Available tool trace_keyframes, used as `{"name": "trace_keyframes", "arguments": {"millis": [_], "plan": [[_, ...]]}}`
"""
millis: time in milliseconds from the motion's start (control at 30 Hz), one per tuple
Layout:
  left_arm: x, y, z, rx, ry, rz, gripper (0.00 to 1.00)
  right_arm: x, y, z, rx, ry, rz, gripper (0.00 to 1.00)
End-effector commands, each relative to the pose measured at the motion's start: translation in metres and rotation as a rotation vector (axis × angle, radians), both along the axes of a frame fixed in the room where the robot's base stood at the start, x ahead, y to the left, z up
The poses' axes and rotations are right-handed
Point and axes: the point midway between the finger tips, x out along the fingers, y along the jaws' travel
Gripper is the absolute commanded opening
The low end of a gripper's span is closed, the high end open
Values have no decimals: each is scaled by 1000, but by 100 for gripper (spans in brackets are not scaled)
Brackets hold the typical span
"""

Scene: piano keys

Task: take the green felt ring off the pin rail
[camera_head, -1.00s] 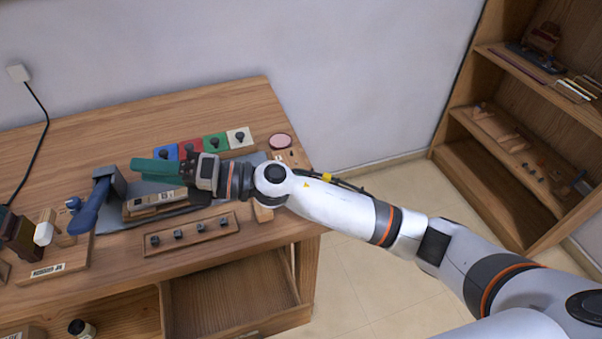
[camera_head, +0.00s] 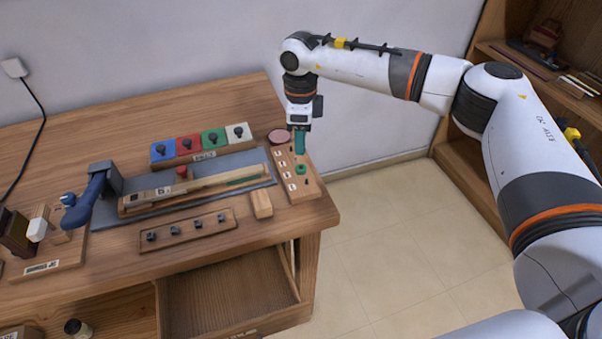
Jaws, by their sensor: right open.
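The pin rail (camera_head: 299,192) is a wooden strip with small labels and dark pins at the right end of the table. The green felt ring (camera_head: 301,169) sits on it, around or over one pin; the pin itself is hard to make out. My right gripper (camera_head: 300,152) points straight down with its green fingers just above and behind the ring, apart from it as far as I can tell. The fingers overlap edge-on, so the gap between them is hidden. No object shows in them. My left gripper is not in view.
A long wooden key (camera_head: 200,187) lies on a grey mat beside a blue-handled tool (camera_head: 88,200). A drawer (camera_head: 230,295) is open below.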

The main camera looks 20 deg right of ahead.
Motion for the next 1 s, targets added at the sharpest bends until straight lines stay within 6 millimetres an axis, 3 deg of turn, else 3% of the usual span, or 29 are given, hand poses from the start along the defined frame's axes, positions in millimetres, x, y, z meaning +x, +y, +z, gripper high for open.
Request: {"name": "trace_keyframes", "arguments": {"millis": [33,100,333,600,867,1000], "plan": [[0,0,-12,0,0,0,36,0,0,-17,0,2,0,49],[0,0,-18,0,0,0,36,0,0,-27,1,1,1,49],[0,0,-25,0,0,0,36,-1,0,-43,2,2,1,49],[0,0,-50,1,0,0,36,-1,-1,-83,3,1,0,49],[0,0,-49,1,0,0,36,-1,0,-84,4,0,0,49],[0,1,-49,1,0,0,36,-1,0,-84,3,0,0,28]]}}
